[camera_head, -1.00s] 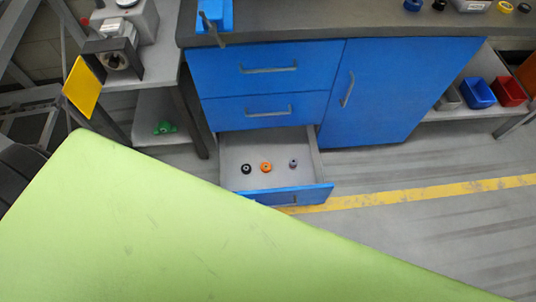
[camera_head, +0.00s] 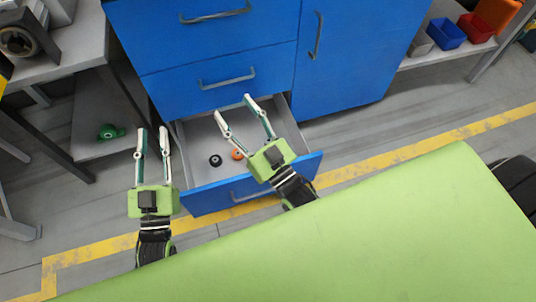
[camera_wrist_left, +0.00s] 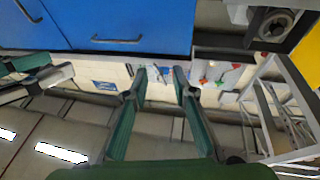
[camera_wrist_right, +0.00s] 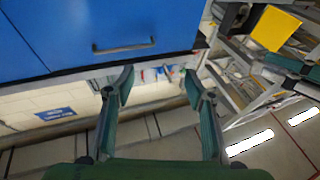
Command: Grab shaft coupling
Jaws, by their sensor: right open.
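The open bottom drawer (camera_head: 228,193) of the blue cabinet holds a small black ring-like part (camera_head: 215,160) and an orange one (camera_head: 237,154). The grey part seen there earlier is hidden behind my right gripper now. I cannot tell which part is the shaft coupling. My right gripper (camera_head: 233,106) is open and empty; in the head view its fingers overlap the drawer and its palm covers the drawer's right side. My left gripper (camera_head: 152,132) is open and empty, left of the drawer. Both wrist views show spread fingers with no part between them.
Two shut drawers (camera_head: 215,48) with handles are above the open one. A lower shelf at left holds a green object (camera_head: 110,132). Blue (camera_head: 447,33) and red (camera_head: 476,28) bins stand at right. My green body fills the lower front.

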